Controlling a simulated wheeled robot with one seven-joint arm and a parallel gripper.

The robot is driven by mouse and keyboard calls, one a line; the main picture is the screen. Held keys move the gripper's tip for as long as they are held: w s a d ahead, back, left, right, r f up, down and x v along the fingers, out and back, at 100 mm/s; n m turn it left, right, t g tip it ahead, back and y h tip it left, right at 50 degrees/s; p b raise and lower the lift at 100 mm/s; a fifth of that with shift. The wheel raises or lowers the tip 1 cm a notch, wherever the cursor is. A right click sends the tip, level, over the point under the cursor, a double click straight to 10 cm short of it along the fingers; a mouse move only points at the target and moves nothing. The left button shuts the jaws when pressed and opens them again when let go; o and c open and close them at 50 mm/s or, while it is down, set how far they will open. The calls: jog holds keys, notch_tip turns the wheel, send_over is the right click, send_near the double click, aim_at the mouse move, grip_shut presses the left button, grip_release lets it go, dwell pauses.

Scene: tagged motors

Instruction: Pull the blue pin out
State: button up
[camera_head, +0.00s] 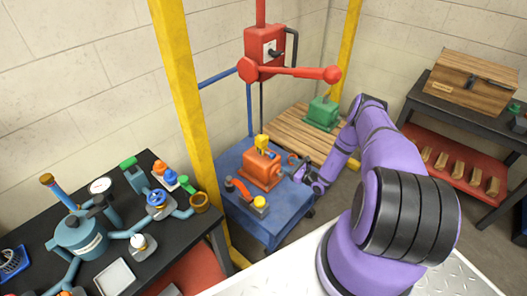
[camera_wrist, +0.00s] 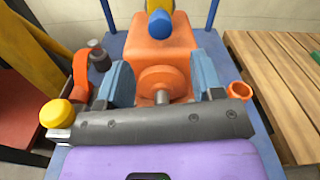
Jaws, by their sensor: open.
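The blue pin (camera_wrist: 160,24) shows as a short blue cylinder with a round end, at the upper front of the orange motor (camera_wrist: 165,52) in the wrist view. A yellow tag sits just behind it. In the head view the orange motor (camera_head: 260,170) stands on the blue cart, with the yellow tag (camera_head: 262,143) on top; the pin is too small to tell there. My gripper (camera_wrist: 163,78) is open, its blue-grey fingers apart in front of the motor's round orange shaft, below the pin. Nothing is held. In the head view my gripper (camera_head: 302,172) is beside the motor's right side.
The blue cart (camera_head: 230,160) also carries a red-orange handle (camera_head: 240,187) and a yellow button (camera_head: 259,202). A red lever press (camera_head: 290,70) hangs above. A wooden pallet (camera_head: 285,128) with a green motor (camera_head: 322,113) lies behind. A cluttered black table (camera_head: 118,190) is left.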

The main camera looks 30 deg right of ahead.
aim_at(271, 154)
jog(key=x, duration=1.1)
jog(key=shift+d+f, duration=0.1)
jog(key=shift+f, duration=0.1)
grip_shut()
jog(key=shift+v, duration=2.25)
grip_release()
jog(key=shift+s, duration=0.1)
